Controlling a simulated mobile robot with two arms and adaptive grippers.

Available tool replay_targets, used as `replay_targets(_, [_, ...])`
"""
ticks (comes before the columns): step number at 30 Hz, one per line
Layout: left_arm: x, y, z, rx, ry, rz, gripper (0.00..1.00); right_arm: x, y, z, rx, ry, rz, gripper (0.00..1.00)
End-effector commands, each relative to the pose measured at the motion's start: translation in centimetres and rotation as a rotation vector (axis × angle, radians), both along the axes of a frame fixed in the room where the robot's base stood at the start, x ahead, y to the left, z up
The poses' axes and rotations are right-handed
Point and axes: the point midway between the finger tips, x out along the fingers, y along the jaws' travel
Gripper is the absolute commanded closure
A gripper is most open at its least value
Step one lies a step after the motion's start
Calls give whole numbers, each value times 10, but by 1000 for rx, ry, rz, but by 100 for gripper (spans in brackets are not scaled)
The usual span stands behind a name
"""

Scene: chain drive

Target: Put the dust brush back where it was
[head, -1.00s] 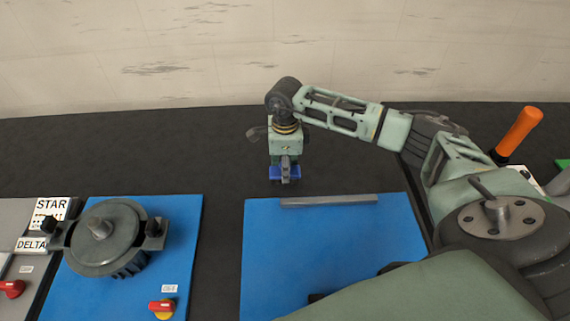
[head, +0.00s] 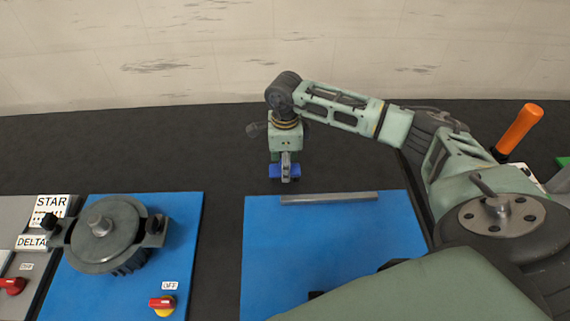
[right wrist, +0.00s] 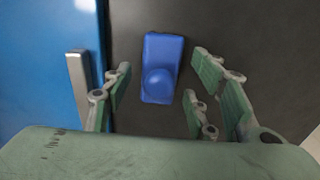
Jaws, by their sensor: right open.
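The dust brush appears to be the blue block with a round knob (right wrist: 160,75) in the right wrist view. It lies on the dark table just off the blue mat's far edge. In the head view its blue sides (head: 275,171) show below my right gripper (head: 286,165), which hides the rest. In the right wrist view the gripper (right wrist: 158,88) is open, with its green-padded fingers on both sides of the brush and visible gaps to it. My left gripper is not in view.
A grey metal bar (head: 330,198) lies on the blue mat (head: 330,250), close to the brush. A motor-like unit (head: 108,232) with a red switch (head: 162,304) stands on the left mat. An orange handle (head: 520,128) rises at right. The dark table behind is clear.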

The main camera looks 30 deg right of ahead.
Motion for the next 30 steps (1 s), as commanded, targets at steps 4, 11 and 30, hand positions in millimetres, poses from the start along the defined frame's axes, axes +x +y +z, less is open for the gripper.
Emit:
replay_targets(4, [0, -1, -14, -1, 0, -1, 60, 3, 0, 27, 0, -10, 1, 47])
replay_targets(11, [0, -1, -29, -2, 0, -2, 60, 2, 0, 77, 0, -9, 1, 47])
replay_targets(30, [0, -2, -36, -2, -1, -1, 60, 1, 0, 115, 0, -2, 1, 47])
